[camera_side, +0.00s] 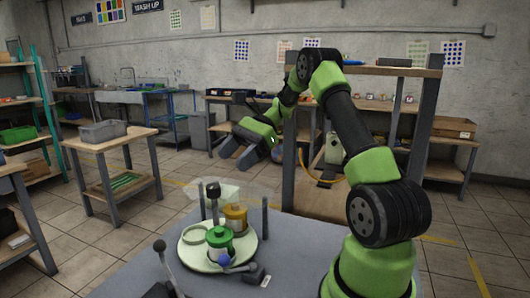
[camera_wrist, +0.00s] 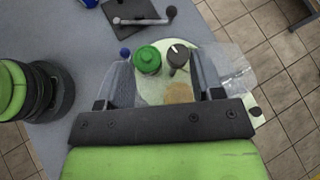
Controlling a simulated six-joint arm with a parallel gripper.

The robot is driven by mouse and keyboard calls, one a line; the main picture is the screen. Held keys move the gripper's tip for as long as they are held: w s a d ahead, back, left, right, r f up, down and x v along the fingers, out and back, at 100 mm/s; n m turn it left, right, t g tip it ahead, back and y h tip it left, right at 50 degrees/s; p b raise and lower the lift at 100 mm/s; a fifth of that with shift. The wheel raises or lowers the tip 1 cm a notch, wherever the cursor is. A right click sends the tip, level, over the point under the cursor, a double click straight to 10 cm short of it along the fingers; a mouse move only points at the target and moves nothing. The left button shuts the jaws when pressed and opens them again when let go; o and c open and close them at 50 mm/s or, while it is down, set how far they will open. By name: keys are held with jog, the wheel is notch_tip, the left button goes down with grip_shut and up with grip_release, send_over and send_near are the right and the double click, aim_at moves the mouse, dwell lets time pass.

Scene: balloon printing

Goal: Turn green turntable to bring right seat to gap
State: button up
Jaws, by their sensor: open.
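The pale green turntable (camera_side: 240,257) is a round disc on the grey table. A blue ball (camera_side: 223,261) shows at the front rim. My gripper (camera_side: 239,153) is open, above and behind the turntable. In the wrist view, my gripper's fingers (camera_wrist: 166,65) frame the green lid (camera_wrist: 147,59), a black knob (camera_wrist: 178,54) and a tan disc (camera_wrist: 180,93) well below. I see no contact. Which place is the right seat, I cannot tell.
A black-topped post (camera_side: 213,190) and a grey post (camera_side: 264,216) stand around the turntable. A clear sheet (camera_wrist: 230,65) lies beside it. A lever with a ball end (camera_side: 160,246) stands at the table's left.

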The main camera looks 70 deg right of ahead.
jog(key=s+a+r+n+g+h, duration=0.35)
jog(key=a+r+n, duration=0.35)
jog(key=a, duration=0.4)
jog(key=s+a+r+n+t+h, duration=0.2)
jog(key=s+a+n+t+h, duration=0.2)
jog(key=s+a+n, duration=0.4)
jog(key=shift+s+n+t, duration=0.35)
jog(key=shift+s+n, duration=0.65)
jog(key=shift+s, duration=0.95)
jog(key=shift+a+r+h, duration=0.1)
jog(key=shift+h, duration=0.15)
